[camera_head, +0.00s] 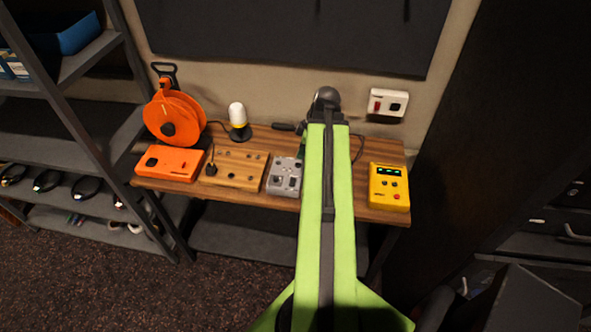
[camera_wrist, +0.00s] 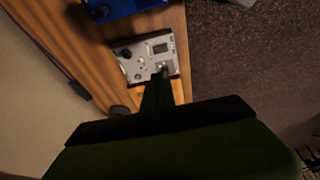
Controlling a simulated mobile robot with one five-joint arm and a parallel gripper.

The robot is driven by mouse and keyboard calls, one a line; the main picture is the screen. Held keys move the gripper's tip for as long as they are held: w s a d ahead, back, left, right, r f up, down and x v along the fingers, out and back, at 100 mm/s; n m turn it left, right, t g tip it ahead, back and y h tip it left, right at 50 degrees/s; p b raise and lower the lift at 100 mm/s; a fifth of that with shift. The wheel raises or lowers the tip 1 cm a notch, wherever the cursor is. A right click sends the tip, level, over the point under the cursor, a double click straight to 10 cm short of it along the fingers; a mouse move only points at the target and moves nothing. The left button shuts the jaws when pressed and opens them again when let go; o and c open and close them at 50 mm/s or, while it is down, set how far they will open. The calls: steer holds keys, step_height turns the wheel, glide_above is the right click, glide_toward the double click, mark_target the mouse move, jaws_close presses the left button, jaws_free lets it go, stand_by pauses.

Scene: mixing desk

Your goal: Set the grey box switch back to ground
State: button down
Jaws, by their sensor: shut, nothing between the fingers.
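The grey box (camera_head: 285,176) sits on the wooden desk between the wooden box and my green arm, which covers part of its right side. In the wrist view the grey box (camera_wrist: 148,57) shows a dark round knob, a dark rectangular patch and small pale fittings. My gripper (camera_wrist: 163,71) is shut and empty, its dark tips over the edge of the box nearest the camera. The tips hide part of that edge. I cannot tell whether they touch a switch or which way any switch points. In the head view my gripper is hidden behind the arm.
A wooden box (camera_head: 235,168) and an orange box (camera_head: 168,162) stand left of the grey box. A yellow meter (camera_head: 389,186) stands at the right end. A blue thing (camera_wrist: 125,8) lies beyond the grey box. An orange reel (camera_head: 175,118) and a lamp (camera_head: 238,120) stand behind.

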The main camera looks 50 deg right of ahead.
mark_target(291, 179)
stand_by(0.3)
steer(key=b+x, duration=0.9)
steer(key=d+b+x, duration=0.1)
steer(key=b+x, duration=0.3)
steer(key=shift+s+a+f+b, duration=0.1)
steer(key=shift+s+f+b, duration=0.2)
steer(key=shift+f, duration=0.4)
